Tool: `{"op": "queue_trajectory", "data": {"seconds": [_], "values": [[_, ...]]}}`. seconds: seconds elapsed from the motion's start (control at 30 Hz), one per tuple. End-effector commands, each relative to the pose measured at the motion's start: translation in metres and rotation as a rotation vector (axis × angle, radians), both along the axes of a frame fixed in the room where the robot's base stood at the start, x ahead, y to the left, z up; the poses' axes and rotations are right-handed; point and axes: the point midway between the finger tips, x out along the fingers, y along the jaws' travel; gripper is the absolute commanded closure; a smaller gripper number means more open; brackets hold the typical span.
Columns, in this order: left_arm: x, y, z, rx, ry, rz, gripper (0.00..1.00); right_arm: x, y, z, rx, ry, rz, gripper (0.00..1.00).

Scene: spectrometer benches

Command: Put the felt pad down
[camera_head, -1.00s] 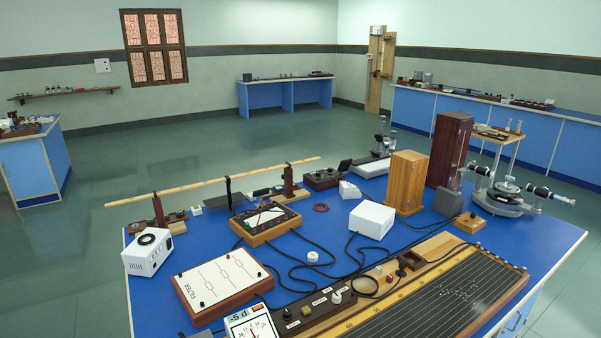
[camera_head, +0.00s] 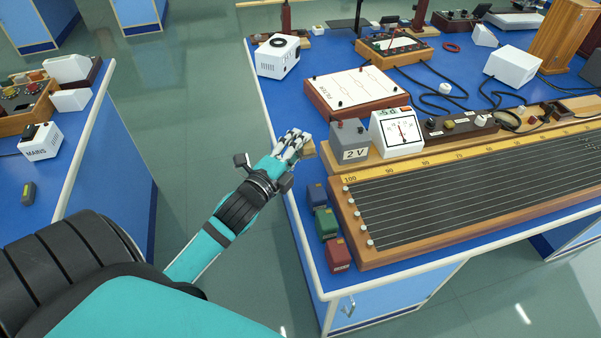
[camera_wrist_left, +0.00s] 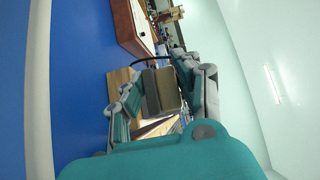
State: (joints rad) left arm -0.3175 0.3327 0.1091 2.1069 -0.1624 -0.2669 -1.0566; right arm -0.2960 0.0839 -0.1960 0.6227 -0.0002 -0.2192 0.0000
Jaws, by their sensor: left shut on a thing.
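My left gripper (camera_head: 298,146) reaches in over the left edge of the blue bench, beside the grey 2 V box. It is shut on a small tan piece (camera_head: 308,149), which I take to be the felt pad; the fingers hide much of it. In the left wrist view, a brown and grey block (camera_wrist_left: 160,90) shows between the fingers of the left gripper (camera_wrist_left: 165,98). I cannot tell clearly whether the pad touches the bench. My right gripper is not in view.
A filter board (camera_head: 357,92) lies behind. Bare blue bench top (camera_head: 287,118) shows along the left edge.

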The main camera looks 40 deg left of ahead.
Motion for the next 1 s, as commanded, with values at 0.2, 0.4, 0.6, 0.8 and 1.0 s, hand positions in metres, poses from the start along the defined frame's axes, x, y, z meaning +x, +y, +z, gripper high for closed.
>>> {"op": "queue_trajectory", "data": {"seconds": [0.2,0.4,0.6,0.8,1.0], "values": [[0.000,0.000,-0.027,0.000,0.000,0.001,0.99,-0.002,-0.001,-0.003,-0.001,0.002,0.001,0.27],[-0.001,0.000,-0.055,-0.001,0.001,0.001,0.99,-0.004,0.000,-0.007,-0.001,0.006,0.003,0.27],[-0.001,-0.001,-0.062,0.002,-0.002,-0.001,0.99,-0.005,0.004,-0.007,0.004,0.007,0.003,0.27],[-0.001,-0.001,-0.063,0.002,-0.002,-0.001,0.99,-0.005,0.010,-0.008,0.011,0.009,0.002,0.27],[-0.001,-0.001,-0.070,0.001,-0.001,-0.001,0.99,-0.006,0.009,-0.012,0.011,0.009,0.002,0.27]]}}
